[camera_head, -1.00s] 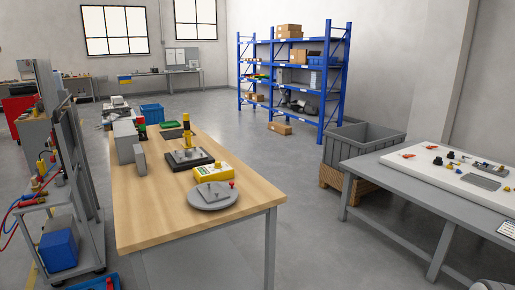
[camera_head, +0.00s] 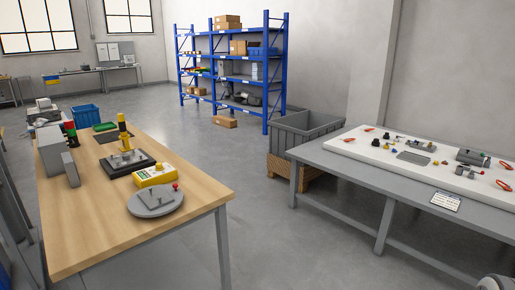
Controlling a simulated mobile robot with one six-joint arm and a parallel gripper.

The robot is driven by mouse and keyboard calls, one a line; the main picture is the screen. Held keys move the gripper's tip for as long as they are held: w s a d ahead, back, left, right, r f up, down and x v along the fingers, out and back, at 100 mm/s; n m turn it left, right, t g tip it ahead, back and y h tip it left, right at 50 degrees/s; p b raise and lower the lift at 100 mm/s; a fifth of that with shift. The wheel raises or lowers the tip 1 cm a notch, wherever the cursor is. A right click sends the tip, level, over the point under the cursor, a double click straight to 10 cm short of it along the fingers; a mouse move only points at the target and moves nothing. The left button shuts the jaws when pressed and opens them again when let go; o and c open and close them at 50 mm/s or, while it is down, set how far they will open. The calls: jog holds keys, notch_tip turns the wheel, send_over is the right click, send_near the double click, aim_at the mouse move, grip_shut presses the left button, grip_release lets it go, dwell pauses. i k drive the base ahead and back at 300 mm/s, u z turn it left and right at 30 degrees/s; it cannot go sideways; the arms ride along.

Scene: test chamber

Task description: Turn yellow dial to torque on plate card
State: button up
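A white card with dark print (camera_head: 446,201) lies on the front of the grey table (camera_head: 340,173) at the right. Its text is too small to read.
A grey bin (camera_head: 305,132) stands behind the grey table. Open floor lies between the tables.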

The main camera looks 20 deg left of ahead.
aim_at(159, 166)
jog(key=i, duration=4.05)
jog(key=u, duration=3.85)
jog(key=i, duration=1)
jog(key=z, duration=0.1)
